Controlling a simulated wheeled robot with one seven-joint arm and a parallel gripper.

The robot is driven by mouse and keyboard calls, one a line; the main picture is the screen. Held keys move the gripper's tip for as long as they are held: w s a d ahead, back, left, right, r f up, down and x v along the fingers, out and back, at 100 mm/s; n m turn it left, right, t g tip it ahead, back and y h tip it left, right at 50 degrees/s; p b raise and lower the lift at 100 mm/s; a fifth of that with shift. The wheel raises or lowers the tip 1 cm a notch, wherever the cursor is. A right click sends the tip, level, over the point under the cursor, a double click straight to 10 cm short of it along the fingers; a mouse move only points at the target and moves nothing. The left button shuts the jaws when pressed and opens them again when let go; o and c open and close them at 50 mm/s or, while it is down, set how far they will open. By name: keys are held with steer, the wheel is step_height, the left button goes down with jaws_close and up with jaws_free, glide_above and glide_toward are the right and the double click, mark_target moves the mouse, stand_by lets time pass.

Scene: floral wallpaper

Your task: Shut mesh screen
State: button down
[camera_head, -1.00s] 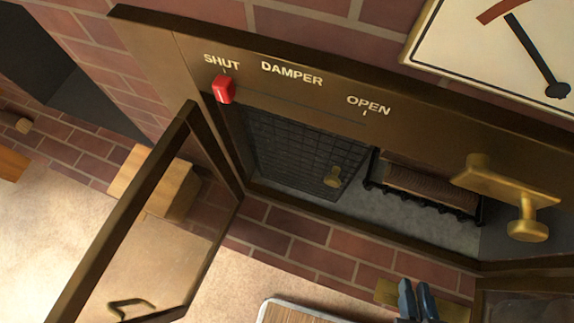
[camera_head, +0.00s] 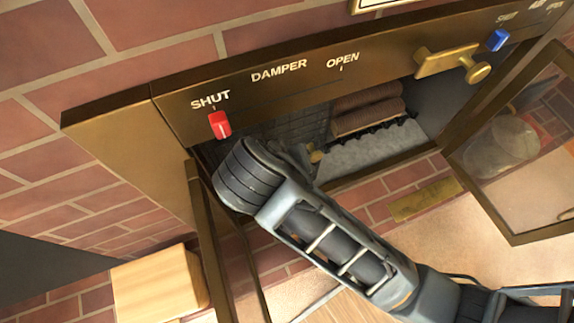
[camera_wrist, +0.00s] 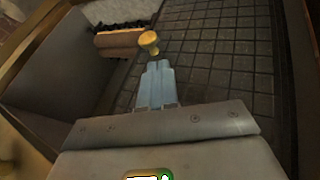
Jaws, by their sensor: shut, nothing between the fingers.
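The mesh screen (camera_head: 300,131) is a dark gridded panel in the left part of the firebox opening, partly hidden by my arm in the head view. It fills much of the wrist view (camera_wrist: 215,60). Its small brass knob (camera_head: 316,157) is also in the wrist view (camera_wrist: 148,42). The right part of the opening is uncovered, with logs (camera_head: 368,112) showing. My gripper (camera_wrist: 155,65) is shut and empty, its blue fingertips just short of the knob in the wrist view; I cannot tell whether they touch. My arm hides the fingers in the head view.
A red damper slider (camera_head: 219,124) sits under SHUT. Framed glass doors stand open at left (camera_head: 207,235) and right (camera_head: 520,240). A brass handle (camera_head: 450,60) and a blue slider (camera_head: 497,40) are at the upper right. A wooden block (camera_head: 155,285) is at lower left.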

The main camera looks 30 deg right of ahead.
steer(key=x, duration=1)
steer(key=shift+b, duration=0.4)
